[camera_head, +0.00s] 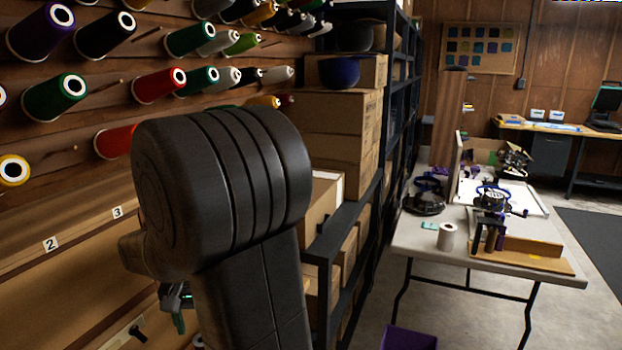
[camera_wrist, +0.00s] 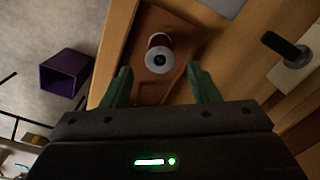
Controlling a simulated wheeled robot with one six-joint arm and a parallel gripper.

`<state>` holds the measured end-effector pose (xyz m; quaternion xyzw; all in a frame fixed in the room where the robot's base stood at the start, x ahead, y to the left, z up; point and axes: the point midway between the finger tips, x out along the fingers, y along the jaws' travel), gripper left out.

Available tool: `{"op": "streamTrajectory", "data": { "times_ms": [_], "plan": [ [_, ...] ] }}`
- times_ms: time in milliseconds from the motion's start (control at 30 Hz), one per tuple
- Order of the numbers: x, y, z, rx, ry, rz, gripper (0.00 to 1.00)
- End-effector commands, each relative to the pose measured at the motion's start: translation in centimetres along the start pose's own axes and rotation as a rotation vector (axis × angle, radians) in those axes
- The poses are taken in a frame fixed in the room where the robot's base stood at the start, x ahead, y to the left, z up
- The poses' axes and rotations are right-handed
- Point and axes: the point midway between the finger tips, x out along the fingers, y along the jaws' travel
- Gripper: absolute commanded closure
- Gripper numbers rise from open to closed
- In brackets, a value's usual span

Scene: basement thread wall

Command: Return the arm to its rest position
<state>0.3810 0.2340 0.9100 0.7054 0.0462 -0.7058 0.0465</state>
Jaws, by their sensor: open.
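My gripper (camera_wrist: 159,70) is open in the wrist view, with its two green fingers apart and nothing held between them. A dark red spool (camera_wrist: 159,41) with a white end shows beyond the fingertips, on a brown wooden surface (camera_wrist: 178,76); the fingers look apart from it. In the head view my dark arm fills the middle in front of the thread wall. A small part of my gripper (camera_head: 178,306) with a green finger shows at its lower left; the rest is hidden behind the arm.
Thread spools of several colours hang on the wall pegs (camera_head: 118,85). Cardboard boxes (camera_head: 335,115) stand on a dark shelf (camera_head: 392,95) right of my arm. A table (camera_head: 420,240) with tools stands farther right. A purple bin (camera_head: 408,338) is on the floor, also in the wrist view (camera_wrist: 66,73).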

Motion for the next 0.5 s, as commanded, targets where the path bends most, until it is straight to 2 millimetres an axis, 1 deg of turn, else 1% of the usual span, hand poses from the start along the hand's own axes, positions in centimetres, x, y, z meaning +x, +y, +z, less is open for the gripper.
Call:
{"op": "streamTrajectory", "data": {
  "times_ms": [33, 100, 300, 433, 467, 500],
  "plan": [
    [1.3, 0.0, 0.0, 0.0, -0.003, 0.003, 0.45],
    [2.7, 0.0, 0.1, 0.0, -0.003, 0.003, 0.45],
    [6.2, 0.0, 0.0, 0.0, -0.002, 0.002, 0.45],
    [7.6, 0.0, 0.0, 0.0, -0.001, 0.001, 0.45],
    [7.9, 0.0, 0.0, 0.0, -0.002, 0.001, 0.45],
    [7.7, 0.0, 0.0, 0.0, 0.0, 0.0, 0.45]
  ]
}}
